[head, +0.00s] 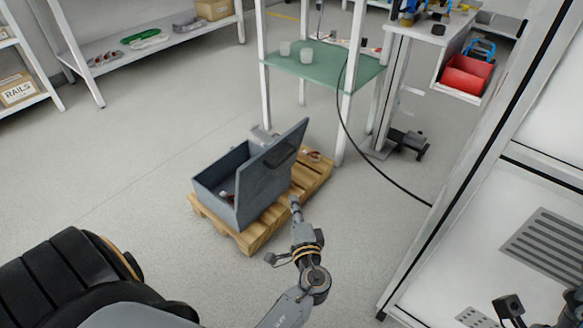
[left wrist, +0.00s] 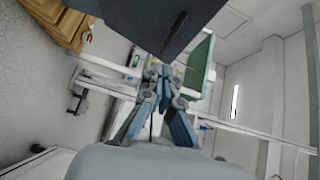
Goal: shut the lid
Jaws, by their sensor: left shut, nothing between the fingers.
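A grey box (head: 212,193) stands on a wooden pallet in the middle of the head view. Its lid (head: 268,172) stands open, tilted up along the box's right side. Something small and reddish lies inside, mostly hidden by the wall and lid. My left gripper (head: 294,201) is at the right of the lid, near its lower right part. In the left wrist view the gripper (left wrist: 160,72) is shut and empty, and the dark lid (left wrist: 150,18) fills the top, close to the fingertips. I cannot tell whether they touch.
The pallet (head: 253,238) has small parts on its far right. A green-topped table (head: 320,66) stands behind it, with a black cable hanging to the right. A white-framed cabinet (head: 490,180) stands at the right. The floor left of the pallet is clear.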

